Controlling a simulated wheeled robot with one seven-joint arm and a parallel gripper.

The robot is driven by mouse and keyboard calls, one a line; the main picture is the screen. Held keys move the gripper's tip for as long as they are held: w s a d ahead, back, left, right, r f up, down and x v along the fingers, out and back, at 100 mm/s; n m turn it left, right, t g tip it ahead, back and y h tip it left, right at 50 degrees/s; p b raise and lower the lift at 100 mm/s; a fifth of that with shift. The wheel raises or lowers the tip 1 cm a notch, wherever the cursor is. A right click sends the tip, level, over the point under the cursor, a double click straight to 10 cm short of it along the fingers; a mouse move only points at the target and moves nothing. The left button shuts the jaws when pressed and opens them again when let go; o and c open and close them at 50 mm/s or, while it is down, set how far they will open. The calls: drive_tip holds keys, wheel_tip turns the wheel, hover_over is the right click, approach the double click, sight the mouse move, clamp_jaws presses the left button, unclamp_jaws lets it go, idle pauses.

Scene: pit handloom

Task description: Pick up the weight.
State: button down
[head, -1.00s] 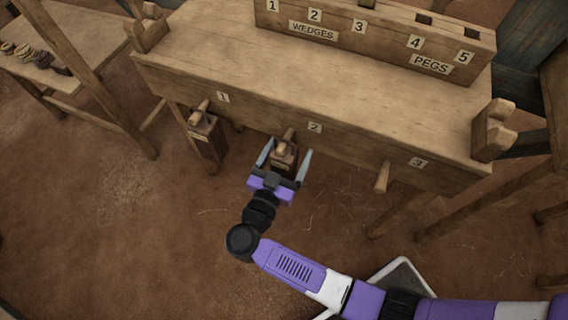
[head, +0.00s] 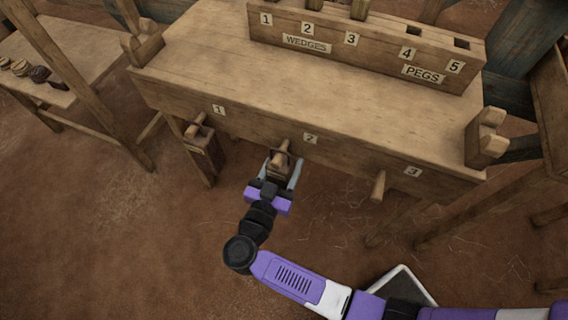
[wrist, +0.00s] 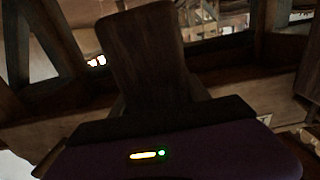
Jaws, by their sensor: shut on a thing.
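The weight (head: 277,166) is a small brown wooden block at the peg under label 2 on the bench's front. In the wrist view the dark block (wrist: 145,55) stands tall right in front of my gripper. My gripper (head: 280,172) is shut on the weight, with a grey finger on either side of it. I cannot tell whether the weight still bears on its peg; the fingers and the peg hide part of it.
Another wooden weight (head: 203,147) hangs at peg 1, to the left. Peg 3 (head: 378,186) is bare. The wooden bench (head: 300,90) carries a labelled rack (head: 375,45) for wedges and pegs. A side table (head: 60,45) stands at left.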

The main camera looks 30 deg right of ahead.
drive_tip(key=shift+r+p, duration=0.3)
drive_tip(key=shift+r, duration=0.3)
drive_tip(key=shift+s+a, duration=0.2)
drive_tip(key=shift+a, duration=0.1)
drive_tip(key=p+v, duration=0.2)
drive_tip(key=v, duration=1.5)
